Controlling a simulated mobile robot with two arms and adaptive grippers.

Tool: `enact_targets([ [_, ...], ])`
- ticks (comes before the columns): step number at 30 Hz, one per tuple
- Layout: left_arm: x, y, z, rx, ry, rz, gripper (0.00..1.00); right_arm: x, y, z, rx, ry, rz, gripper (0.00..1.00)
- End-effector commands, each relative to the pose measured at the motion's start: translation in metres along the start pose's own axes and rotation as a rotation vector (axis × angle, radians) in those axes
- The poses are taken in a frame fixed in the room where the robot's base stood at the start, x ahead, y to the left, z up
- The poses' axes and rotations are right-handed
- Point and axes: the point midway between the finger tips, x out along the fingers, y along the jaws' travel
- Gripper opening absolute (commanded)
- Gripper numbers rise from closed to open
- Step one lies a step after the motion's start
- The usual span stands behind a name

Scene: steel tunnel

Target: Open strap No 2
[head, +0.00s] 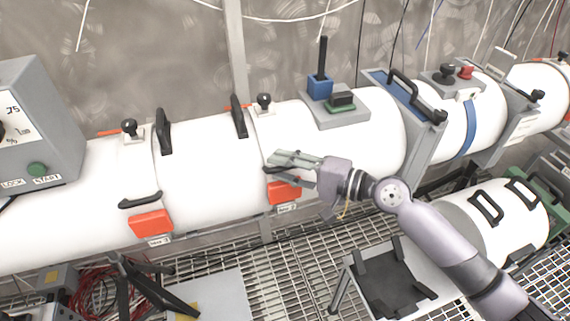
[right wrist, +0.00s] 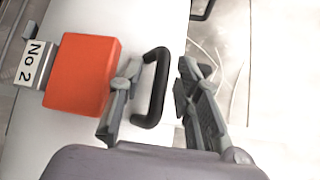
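Strap No 2 has an orange block (head: 284,193) on the front of the white tube, with a "No 2" label (head: 287,209) below it. In the right wrist view the orange block (right wrist: 82,75) and the label (right wrist: 36,62) are clear. The strap's black handle (right wrist: 158,90) stands out beside the block; in the head view my gripper covers most of it. My right gripper (head: 279,164) is at this handle. In the right wrist view its fingers (right wrist: 160,68) are apart, with the handle between them and gaps visible. My left gripper is not in view.
Another strap with an orange block (head: 152,223) and black handle (head: 140,201) is further left. A grey control box (head: 45,125) stands at far left. Black handles (head: 239,117) and a blue block with lever (head: 320,87) sit on the tube. A grated floor lies below.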

Motion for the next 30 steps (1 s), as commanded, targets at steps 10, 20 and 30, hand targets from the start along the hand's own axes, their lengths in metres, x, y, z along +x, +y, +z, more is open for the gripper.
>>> enact_targets([
  [10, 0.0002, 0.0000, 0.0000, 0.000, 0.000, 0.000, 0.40, -0.0002, 0.0001, 0.0000, 0.000, 0.000, 0.000, 0.20],
  [20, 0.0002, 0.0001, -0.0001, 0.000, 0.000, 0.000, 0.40, -0.0004, 0.0003, 0.0000, 0.001, 0.000, 0.000, 0.00],
  [30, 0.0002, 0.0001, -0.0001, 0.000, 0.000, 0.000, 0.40, -0.0004, 0.0006, 0.0001, 0.000, -0.001, 0.001, 0.00],
])
